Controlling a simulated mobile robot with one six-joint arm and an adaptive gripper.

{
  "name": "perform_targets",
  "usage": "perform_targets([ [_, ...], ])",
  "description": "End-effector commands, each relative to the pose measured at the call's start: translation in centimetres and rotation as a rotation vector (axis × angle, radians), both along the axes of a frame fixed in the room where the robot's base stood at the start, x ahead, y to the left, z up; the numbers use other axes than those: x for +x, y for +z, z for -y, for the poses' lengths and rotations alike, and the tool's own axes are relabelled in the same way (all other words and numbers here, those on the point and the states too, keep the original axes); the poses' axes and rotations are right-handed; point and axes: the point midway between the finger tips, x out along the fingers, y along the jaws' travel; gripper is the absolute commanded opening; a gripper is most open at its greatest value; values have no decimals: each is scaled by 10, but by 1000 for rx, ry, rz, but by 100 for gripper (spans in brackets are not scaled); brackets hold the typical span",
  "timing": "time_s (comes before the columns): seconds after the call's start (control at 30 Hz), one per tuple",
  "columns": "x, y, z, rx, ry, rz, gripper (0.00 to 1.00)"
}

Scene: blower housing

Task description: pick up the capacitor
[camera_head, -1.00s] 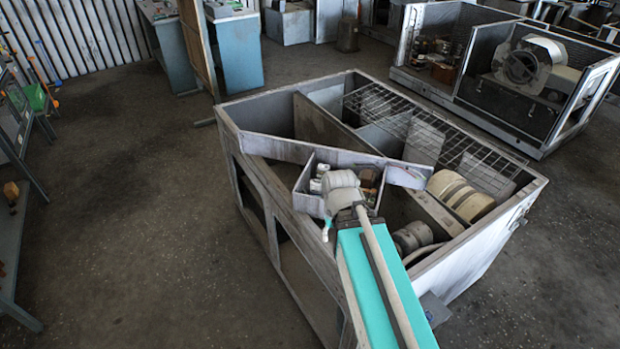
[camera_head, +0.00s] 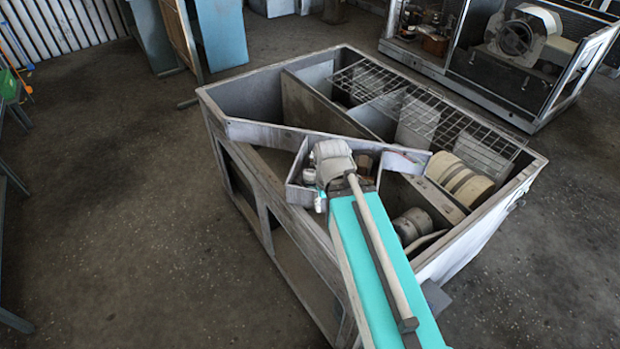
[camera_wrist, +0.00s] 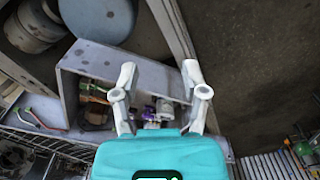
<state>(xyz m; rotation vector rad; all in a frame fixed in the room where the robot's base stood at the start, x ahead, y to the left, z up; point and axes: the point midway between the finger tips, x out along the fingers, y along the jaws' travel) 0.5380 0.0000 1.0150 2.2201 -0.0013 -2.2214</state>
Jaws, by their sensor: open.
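I cannot single out the capacitor. Small parts lie in an open grey box set in the housing's corner. In the wrist view, the box (camera_wrist: 110,62) holds small purple and white parts (camera_wrist: 160,107) and brownish and green parts (camera_wrist: 96,108). My gripper (camera_wrist: 158,70) is open, its two pale fingers spread over the box, with nothing seen between the tips. In the head view, my wrist hangs over the same box (camera_head: 300,192).
The large grey housing (camera_head: 232,135) has high walls and dividers around the box. A wire grid (camera_head: 410,100) covers its back right. A cream ribbed cylinder (camera_head: 460,180) and a grey motor-like part (camera_head: 412,222) stand right of my arm. Open floor (camera_head: 110,230) lies left.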

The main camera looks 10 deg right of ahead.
Motion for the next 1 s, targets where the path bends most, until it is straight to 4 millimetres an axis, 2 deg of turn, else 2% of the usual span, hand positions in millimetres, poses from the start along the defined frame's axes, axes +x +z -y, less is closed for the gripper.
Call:
perform_targets([
  [0.03,0,0,0,0,0,0,57],
  [0.2,3,0,0,0,11,0,85],
  [0.37,17,2,1,0,73,0,85],
  [0.47,32,3,2,0,147,0,85],
  [0.67,77,8,3,0,364,1,85],
  [1.0,163,15,4,0,814,0,85],
])
